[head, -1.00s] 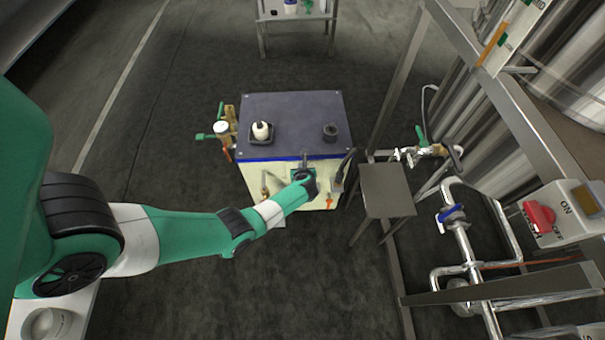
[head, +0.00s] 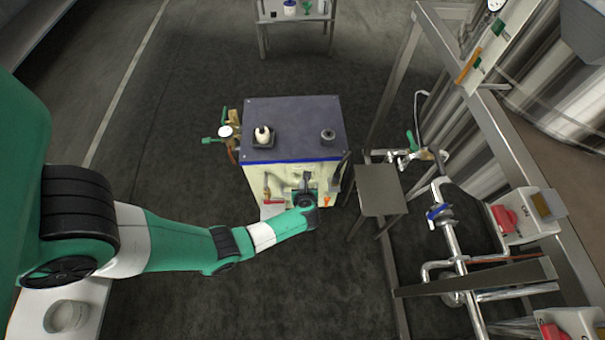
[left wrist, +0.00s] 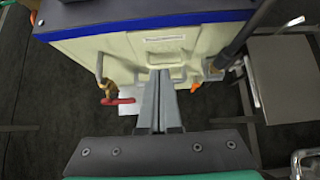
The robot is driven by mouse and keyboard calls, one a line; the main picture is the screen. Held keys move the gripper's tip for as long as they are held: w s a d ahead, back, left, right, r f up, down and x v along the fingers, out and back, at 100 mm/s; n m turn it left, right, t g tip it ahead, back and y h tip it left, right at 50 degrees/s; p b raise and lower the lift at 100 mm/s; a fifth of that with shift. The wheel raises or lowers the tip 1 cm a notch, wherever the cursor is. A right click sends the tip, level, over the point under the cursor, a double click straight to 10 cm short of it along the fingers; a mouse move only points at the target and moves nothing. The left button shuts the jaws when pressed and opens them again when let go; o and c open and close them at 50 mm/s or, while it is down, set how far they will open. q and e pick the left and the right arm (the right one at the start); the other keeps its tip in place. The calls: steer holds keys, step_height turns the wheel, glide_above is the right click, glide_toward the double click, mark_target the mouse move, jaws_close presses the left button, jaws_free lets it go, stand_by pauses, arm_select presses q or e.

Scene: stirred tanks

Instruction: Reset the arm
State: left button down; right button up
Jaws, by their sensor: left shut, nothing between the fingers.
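My left arm (head: 185,246), green and white, comes in from the left and reaches toward the front of a cream box (head: 252,178) with a dark top. My left gripper (head: 307,179) is in front of that box's front face. In the left wrist view the two grey fingers (left wrist: 160,78) are together with nothing between them. Their tips overlap the box front near a moulded handle in the picture; I cannot tell whether they touch it. My right gripper is not in view.
A red-handled valve (left wrist: 115,101) sticks out at the box's lower left. A small metal shelf (head: 380,190) stands right of the box. Pipes, a steel frame and red switches (head: 505,217) fill the right side. The dark floor (head: 250,305) in front is clear.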

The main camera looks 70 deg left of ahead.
arm_select(q)
steer(key=shift+s+d+r, duration=0.15)
steer(key=shift+d+r, duration=0.15)
steer(key=shift+d, duration=0.25)
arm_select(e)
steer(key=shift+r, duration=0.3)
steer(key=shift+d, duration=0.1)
